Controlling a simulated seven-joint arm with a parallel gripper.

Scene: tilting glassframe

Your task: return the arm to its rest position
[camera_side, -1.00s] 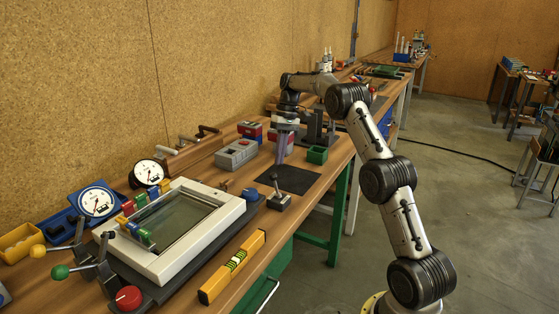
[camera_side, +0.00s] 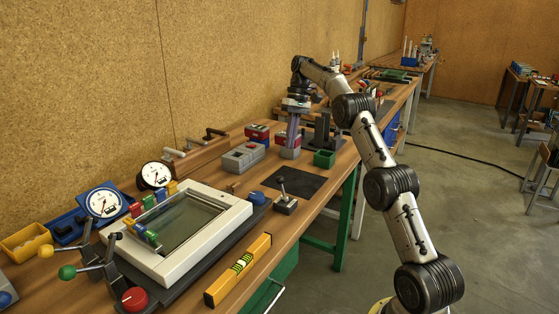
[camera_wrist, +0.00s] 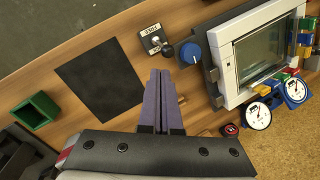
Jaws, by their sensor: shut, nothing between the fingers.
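My gripper (camera_side: 291,152) hangs pointing down over the far part of the bench, past the dark mat. In the wrist view its two purple-grey fingers (camera_wrist: 160,72) lie side by side, closed with nothing between them. The white glass frame (camera_side: 236,222) sits on its dark base at the near left, well apart from my gripper. It also shows at the upper right of the wrist view (camera_wrist: 232,72). My arm reaches over the bench from the right, bent at the elbow.
A dark mat (camera_side: 294,181), a small lever box (camera_side: 285,204) and a green open box (camera_side: 324,158) lie near the gripper. A yellow level (camera_side: 238,270), gauges (camera_side: 104,204) and levers (camera_side: 88,268) are nearer. The cork wall stands behind.

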